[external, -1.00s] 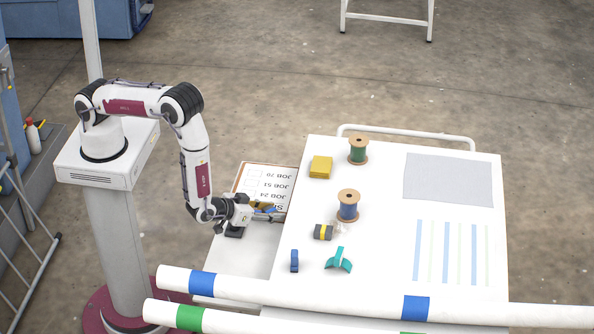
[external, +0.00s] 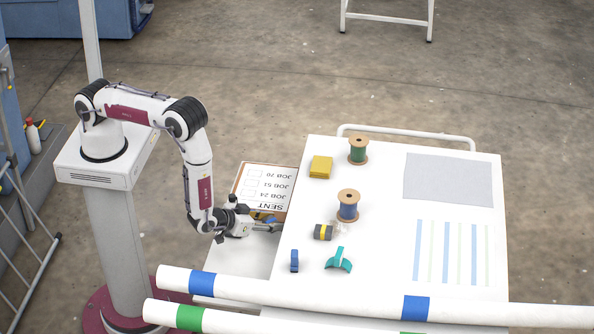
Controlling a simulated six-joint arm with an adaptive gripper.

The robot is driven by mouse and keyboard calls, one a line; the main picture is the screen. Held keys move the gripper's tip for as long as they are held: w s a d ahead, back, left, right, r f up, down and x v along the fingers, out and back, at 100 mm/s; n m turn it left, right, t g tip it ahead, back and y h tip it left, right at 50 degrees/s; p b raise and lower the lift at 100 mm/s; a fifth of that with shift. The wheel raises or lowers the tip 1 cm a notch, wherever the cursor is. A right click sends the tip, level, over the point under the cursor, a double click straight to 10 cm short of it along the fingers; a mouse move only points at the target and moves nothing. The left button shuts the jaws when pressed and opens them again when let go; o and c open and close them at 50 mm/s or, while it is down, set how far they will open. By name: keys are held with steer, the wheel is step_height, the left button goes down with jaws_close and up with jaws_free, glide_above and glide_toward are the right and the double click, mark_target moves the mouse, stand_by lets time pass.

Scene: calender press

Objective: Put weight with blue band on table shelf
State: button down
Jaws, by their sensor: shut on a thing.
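My gripper (external: 273,226) is low over the left side of the table, beside the edge of the raised white top. It is shut on what looks like the weight with blue band (external: 271,219), which shows only as a small dark and blue patch and is mostly hidden by the fingers. The table shelf (external: 238,266) is the lower white surface left of the table top. I cannot tell whether the weight touches it.
A yellow-banded weight (external: 322,232), a blue spool (external: 348,206), a green spool (external: 358,150), a yellow block (external: 321,167) and teal (external: 339,260) and blue (external: 294,261) pieces stand on the table top. A job board (external: 266,184) lies behind my gripper. Long rolls (external: 300,283) cross the front.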

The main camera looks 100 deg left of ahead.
steer(key=shift+f, duration=1.4)
steer(key=shift+f, duration=0.1)
steer(key=c, duration=1.4)
jaws_free()
steer(key=shift+s+d+r, duration=0.15)
steer(key=shift+d+r, duration=0.1)
steer(key=shift+d, duration=0.05)
steer(key=v, duration=1.1)
steer(key=shift+s+d, duration=0.1)
steer(key=shift+s, duration=0.1)
